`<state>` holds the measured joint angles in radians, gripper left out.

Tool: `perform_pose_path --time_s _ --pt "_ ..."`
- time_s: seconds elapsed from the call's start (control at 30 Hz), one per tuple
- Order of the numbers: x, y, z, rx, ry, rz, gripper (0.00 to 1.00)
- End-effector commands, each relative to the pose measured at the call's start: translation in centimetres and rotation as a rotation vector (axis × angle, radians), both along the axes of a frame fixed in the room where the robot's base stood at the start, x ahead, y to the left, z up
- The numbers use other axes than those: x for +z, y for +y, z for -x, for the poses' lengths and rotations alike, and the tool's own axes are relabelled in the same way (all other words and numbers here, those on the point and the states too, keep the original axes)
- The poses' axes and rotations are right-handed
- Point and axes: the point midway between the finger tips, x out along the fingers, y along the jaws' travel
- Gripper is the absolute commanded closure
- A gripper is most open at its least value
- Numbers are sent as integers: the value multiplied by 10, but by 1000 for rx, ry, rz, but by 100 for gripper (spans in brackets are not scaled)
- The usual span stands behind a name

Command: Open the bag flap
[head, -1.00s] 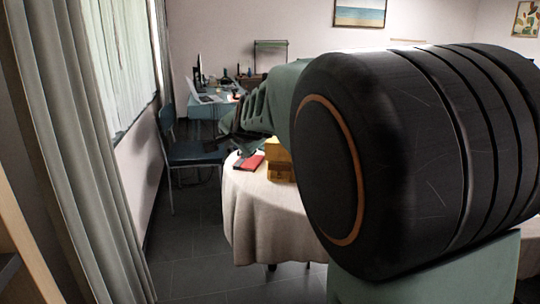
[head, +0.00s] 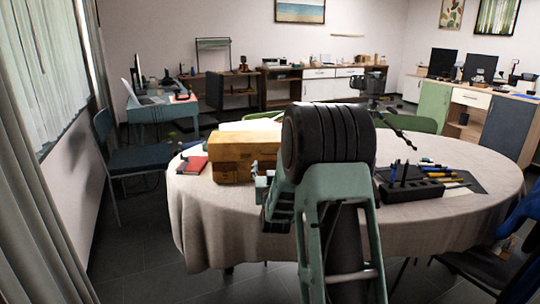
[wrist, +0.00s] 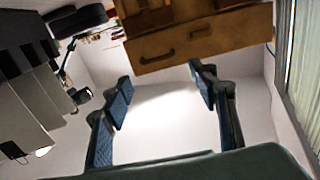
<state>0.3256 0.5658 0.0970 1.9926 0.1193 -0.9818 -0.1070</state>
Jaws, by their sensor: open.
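I cannot make out a bag with a flap for certain in either view. A dark blue item (head: 524,225) is cut off at the right edge of the head view; I cannot tell whether it is a chair or a bag. My gripper (wrist: 163,85) is open in the wrist view, its two blue-padded fingers well apart with nothing between them. A wooden box with drawers (wrist: 200,42) lies beyond the fingertips, apart from them. In the head view I cannot clearly make out my gripper.
A round table with a pale cloth (head: 205,225) stands ahead. A blue chair (head: 140,160) stands left, a green chair (head: 412,123) behind. Open floor lies at left.

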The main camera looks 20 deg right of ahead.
Motion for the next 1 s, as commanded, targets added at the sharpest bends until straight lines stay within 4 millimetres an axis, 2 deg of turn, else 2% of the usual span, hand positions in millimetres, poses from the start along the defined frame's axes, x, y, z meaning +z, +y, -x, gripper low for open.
perform_pose_path --time_s 0.1,0.23,0.7,1.0 --pt "-2 -6 1 -8 -7 14 46" --pt "-2 -9 -8 -8 -9 16 46" --pt "-2 -34 -74 -8 -9 15 46" --pt "-2 -41 -96 -8 -8 14 46"
